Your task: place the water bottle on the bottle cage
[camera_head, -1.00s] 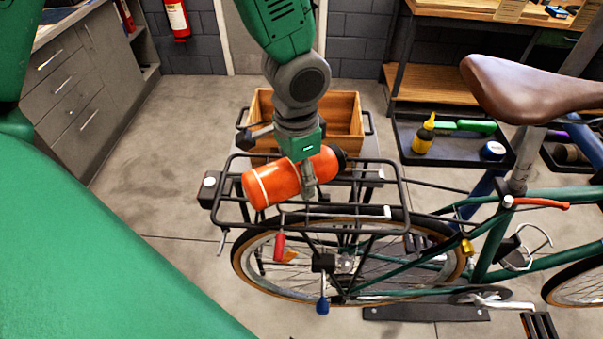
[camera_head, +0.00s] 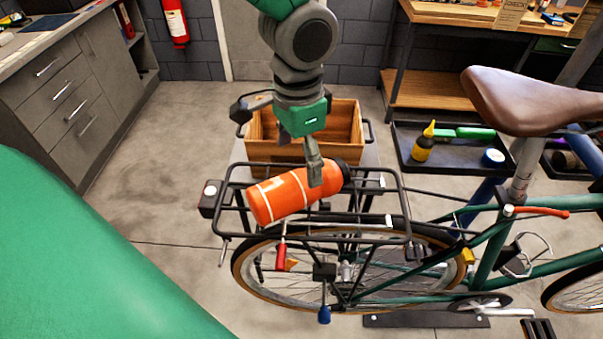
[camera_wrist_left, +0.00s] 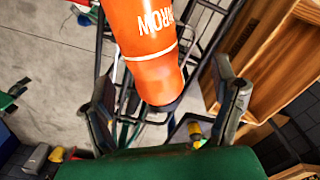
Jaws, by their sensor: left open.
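The orange water bottle (camera_head: 285,195) with a dark cap lies on its side on the black rear rack (camera_head: 226,221) of the green bike. My left gripper (camera_head: 316,172) is above the bottle's cap half, with one finger in front of it; the far finger is hidden. In the left wrist view the gripper is open, its fingers either side of the bottle (camera_wrist_left: 150,50), with gaps. A wire loop that looks like the bottle cage (camera_head: 535,243) is low on the bike frame, empty. My right gripper is not in view.
A wooden crate (camera_head: 347,121) stands behind the rack. Grey drawers (camera_head: 65,85) stand at the left; the floor between is clear.

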